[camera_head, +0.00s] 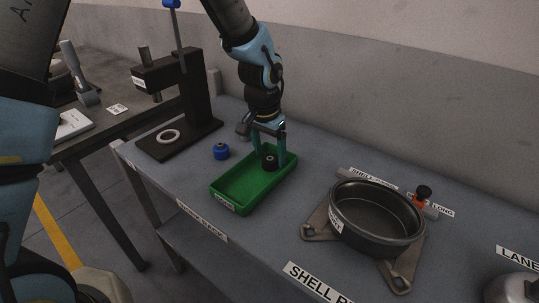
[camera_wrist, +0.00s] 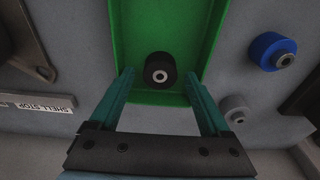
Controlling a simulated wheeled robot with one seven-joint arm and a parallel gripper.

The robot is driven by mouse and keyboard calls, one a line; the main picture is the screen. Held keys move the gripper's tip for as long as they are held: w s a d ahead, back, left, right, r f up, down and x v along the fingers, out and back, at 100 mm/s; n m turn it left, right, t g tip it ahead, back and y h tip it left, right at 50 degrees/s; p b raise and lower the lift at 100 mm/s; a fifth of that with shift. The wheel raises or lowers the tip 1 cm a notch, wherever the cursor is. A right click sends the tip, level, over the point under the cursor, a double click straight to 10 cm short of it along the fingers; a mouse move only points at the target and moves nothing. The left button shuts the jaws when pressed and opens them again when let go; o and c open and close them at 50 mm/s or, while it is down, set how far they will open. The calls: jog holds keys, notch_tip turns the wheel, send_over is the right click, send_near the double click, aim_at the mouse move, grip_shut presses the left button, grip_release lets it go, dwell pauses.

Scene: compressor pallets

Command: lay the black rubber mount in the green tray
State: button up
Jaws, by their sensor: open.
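The green tray (camera_head: 235,193) lies on the grey bench in the head view and also fills the upper middle of the wrist view (camera_wrist: 133,35). The black rubber mount (camera_head: 269,164) is a short dark cylinder at the tray's far end. In the wrist view the mount (camera_wrist: 160,71) stands inside the tray, its metal centre showing. My gripper (camera_head: 280,160) is above the tray's far end with its fingers either side of the mount. In the wrist view my gripper (camera_wrist: 159,85) is open, with gaps between the fingers and the mount.
A blue mount (camera_head: 221,152) stands left of the tray, and a grey one (camera_wrist: 236,108) shows in the wrist view. A dark press (camera_head: 182,100) with a pale ring (camera_head: 168,136) is at left. A black round shell (camera_head: 375,215) sits on a bracket at right.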

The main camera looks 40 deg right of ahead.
aim_at(266, 161)
notch_tip(266, 161, up, 11)
jog(key=a+b, duration=0.1)
jog(key=b, duration=0.1)
jog(key=w+a+f+n, duration=0.1)
jog(key=w+a+n, duration=0.2)
jog(key=w+a, duration=0.55)
jog(key=w+a+n, duration=0.3)
jog(key=a+n, duration=0.1)
jog(key=a, duration=0.9)
jog(key=s+a+f+n+t+y, duration=0.1)
jog(key=a+n, duration=0.5)
jog(key=a, duration=1.4)
jog(key=shift+s+f+n, duration=0.4)
jog(key=shift+s+f, duration=0.15)
jog(key=shift+s, duration=0.35)
